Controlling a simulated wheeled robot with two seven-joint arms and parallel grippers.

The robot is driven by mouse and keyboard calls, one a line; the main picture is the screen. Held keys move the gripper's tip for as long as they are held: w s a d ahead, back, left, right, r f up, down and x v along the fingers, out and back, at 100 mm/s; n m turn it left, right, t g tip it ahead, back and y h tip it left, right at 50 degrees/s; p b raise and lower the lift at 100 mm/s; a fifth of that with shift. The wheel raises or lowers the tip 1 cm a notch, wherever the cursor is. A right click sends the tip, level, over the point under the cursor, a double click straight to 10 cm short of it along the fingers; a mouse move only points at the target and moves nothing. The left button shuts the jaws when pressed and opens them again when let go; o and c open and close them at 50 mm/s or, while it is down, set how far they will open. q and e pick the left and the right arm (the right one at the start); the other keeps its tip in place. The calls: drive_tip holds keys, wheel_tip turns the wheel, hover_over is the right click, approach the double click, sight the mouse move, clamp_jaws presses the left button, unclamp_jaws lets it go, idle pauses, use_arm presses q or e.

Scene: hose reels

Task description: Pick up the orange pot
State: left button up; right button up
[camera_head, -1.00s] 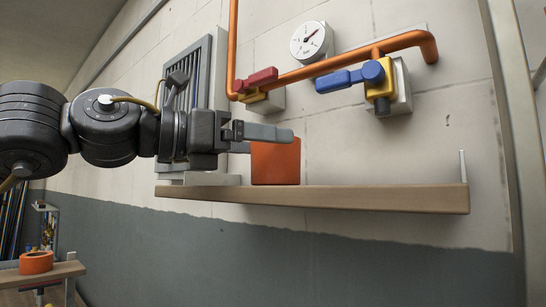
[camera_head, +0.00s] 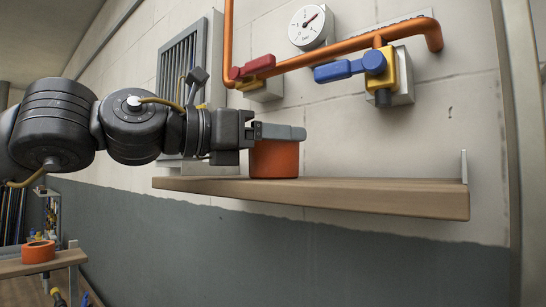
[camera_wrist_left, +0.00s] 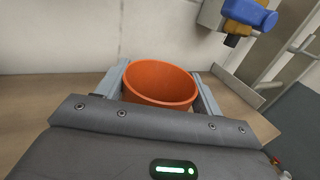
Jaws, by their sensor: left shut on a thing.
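The orange pot (camera_head: 274,160) stands upright on the wooden wall shelf (camera_head: 350,195), toward its left part. My left gripper (camera_head: 280,132) comes in from the left, level with the pot's upper part, and is shut on it. In the left wrist view the orange pot (camera_wrist_left: 160,84) shows its open, empty-looking top between the two grey fingers of my left gripper (camera_wrist_left: 161,88), one on each side. The near finger hides part of the pot's rim in the head view. My right gripper is not in view.
Above the shelf run an orange pipe (camera_head: 330,49), a red-handled valve (camera_head: 254,67), a blue-handled valve (camera_head: 352,69) and a round gauge (camera_head: 310,27). A grey vent (camera_head: 184,70) is behind my arm. The shelf's right part is clear. An orange ring-like object (camera_head: 38,252) lies lower left.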

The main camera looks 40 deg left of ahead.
use_arm(q)
drive_tip(key=shift+r, duration=0.65)
drive_tip(key=s+r+b, duration=0.5)
drive_tip(key=s+r, duration=0.6)
drive_tip(key=s, duration=0.3)
drive_tip(key=shift+d+r, duration=0.2)
drive_tip(key=shift+r, duration=0.15)
